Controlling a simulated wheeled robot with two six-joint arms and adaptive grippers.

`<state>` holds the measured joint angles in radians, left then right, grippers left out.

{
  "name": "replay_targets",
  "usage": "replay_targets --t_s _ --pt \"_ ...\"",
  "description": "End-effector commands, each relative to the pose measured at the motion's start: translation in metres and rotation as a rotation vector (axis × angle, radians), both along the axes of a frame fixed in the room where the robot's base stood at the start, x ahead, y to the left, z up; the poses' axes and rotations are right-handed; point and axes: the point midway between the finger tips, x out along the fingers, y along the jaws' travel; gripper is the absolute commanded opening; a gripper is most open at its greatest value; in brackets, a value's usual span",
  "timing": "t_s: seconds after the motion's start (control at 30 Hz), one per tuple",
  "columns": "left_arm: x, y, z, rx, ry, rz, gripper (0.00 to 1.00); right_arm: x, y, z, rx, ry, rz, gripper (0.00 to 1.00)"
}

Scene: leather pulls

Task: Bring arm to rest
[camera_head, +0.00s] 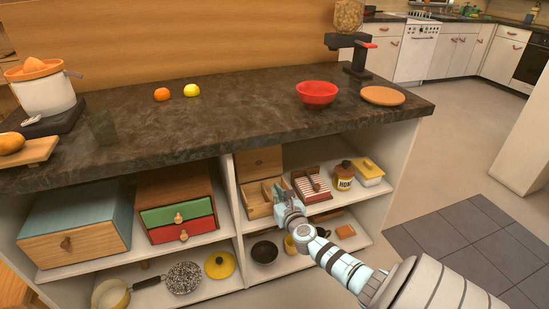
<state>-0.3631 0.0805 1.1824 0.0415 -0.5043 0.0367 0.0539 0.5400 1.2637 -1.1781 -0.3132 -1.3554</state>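My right arm comes in from the lower right and reaches toward the shelf unit. My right gripper (281,190) is in front of the upper right shelf, at the open wooden box with compartments (255,197). It overlaps the box's right side in the picture, and I cannot tell whether it touches. Its fingers are small and partly hidden, so whether they are open or shut does not show. I see nothing clearly held in it. My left gripper is not in view.
The dark countertop (220,115) carries a red bowl (317,93), a round wooden board (383,96), an orange (162,94) and a lemon (191,90). A red-striped item (312,187) and a jar (343,177) sit right of the gripper. The floor at right is clear.

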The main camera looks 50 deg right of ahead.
Motion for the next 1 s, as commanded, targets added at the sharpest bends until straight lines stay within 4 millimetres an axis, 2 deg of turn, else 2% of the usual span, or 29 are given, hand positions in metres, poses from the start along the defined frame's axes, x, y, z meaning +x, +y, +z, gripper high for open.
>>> replay_targets --t_s 0.37,0.47,0.5,0.57,0.6,0.63,0.67,0.7,0.73,0.77,0.8,0.87,0.9,0.97,1.0 --pt "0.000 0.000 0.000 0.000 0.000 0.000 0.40 0.001 0.000 0.000 0.007 -0.004 0.000 0.00" --pt "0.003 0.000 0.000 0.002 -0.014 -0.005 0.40 0.001 0.001 -0.002 0.138 -0.061 -0.020 0.00" --pt "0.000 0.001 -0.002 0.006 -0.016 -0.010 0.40 -0.003 -0.002 -0.013 0.294 -0.106 -0.057 0.00" --pt "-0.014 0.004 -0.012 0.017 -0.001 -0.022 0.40 -0.019 -0.006 -0.053 0.647 -0.181 -0.179 0.00" --pt "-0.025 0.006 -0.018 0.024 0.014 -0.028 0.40 -0.035 -0.002 -0.089 0.875 -0.221 -0.283 0.00" --pt "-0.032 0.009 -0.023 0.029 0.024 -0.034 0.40 -0.051 0.003 -0.116 1.030 -0.248 -0.369 0.00" --pt "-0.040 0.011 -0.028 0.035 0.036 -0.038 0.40 -0.069 0.010 -0.145 1.177 -0.275 -0.466 0.00" --pt "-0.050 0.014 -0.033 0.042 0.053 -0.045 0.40 -0.095 0.022 -0.181 1.355 -0.312 -0.602 0.00" --pt "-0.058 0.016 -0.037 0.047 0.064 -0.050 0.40 -0.117 0.033 -0.207 1.471 -0.341 -0.711 0.00" --pt "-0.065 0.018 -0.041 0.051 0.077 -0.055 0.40 -0.139 0.044 -0.230 1.570 -0.369 -0.817 0.00" --pt "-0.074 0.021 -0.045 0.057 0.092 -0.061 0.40 -0.169 0.060 -0.259 1.682 -0.408 -0.961 0.00" --pt "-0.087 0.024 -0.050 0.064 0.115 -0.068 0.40 -0.214 0.086 -0.294 1.804 -0.465 -1.167 0.00" --pt "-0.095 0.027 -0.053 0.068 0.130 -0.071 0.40 -0.244 0.103 -0.314 1.858 -0.499 -1.297 0.00" --pt "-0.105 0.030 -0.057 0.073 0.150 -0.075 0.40 -0.286 0.128 -0.338 1.903 -0.541 -1.470 0.00" --pt "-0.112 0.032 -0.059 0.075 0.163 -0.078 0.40 -0.314 0.146 -0.351 1.917 -0.562 -1.575 0.00"
